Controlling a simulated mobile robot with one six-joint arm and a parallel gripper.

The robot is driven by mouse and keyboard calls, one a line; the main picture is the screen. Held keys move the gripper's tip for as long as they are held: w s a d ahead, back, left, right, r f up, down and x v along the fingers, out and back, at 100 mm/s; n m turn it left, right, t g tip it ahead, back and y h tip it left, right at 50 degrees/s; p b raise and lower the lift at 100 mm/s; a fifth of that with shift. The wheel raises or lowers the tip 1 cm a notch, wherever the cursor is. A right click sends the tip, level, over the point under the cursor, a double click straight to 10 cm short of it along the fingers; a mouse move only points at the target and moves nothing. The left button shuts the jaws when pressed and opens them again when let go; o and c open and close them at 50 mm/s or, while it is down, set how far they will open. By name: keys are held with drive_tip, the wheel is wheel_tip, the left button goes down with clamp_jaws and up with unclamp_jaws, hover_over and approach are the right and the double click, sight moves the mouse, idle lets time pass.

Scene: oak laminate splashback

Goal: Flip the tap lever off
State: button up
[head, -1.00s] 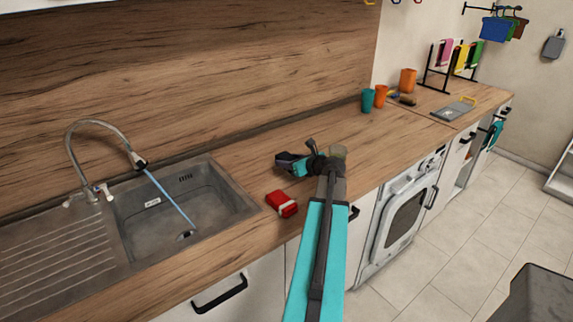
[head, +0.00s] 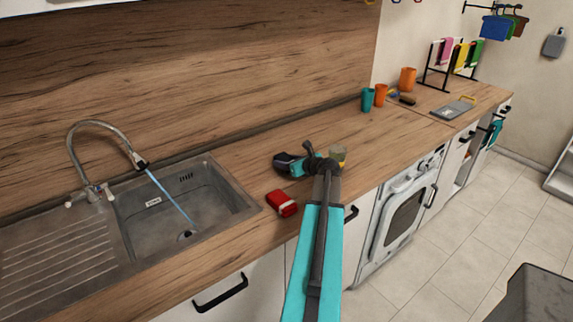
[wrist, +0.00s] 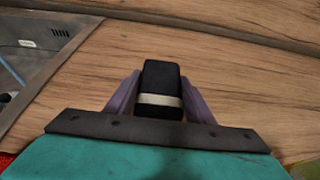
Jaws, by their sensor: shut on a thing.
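The tap (head: 88,140) arches over the sink (head: 232,190) at the left. A pale blue stream of water (head: 165,196) runs from its spout into the basin. Small handles show at its base: one with a red mark (head: 107,190) on the right and a pale one (head: 70,203) on the left. Which is the lever is too small to tell. My gripper (head: 287,163) is over the counter, right of the sink and apart from the tap. In the wrist view its purple fingers (wrist: 160,100) are shut on a black block with a pale band (wrist: 161,78).
A red block with a pale band (head: 282,203) lies on the counter between sink and gripper. A yellowish item (head: 338,153) is partly hidden behind my arm. Teal (head: 367,99) and orange (head: 381,95) cups stand farther right. The counter behind my gripper is clear.

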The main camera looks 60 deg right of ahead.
drive_tip(key=shift+f, duration=0.85)
drive_tip(key=shift+f, duration=0.1)
drive_tip(key=o, duration=1.1)
drive_tip(key=shift+o, duration=0.2)
drive_tip(key=shift+r, duration=0.2)
drive_tip(key=shift+b+v, duration=1.05)
drive_tip(key=shift+v, duration=4.95)
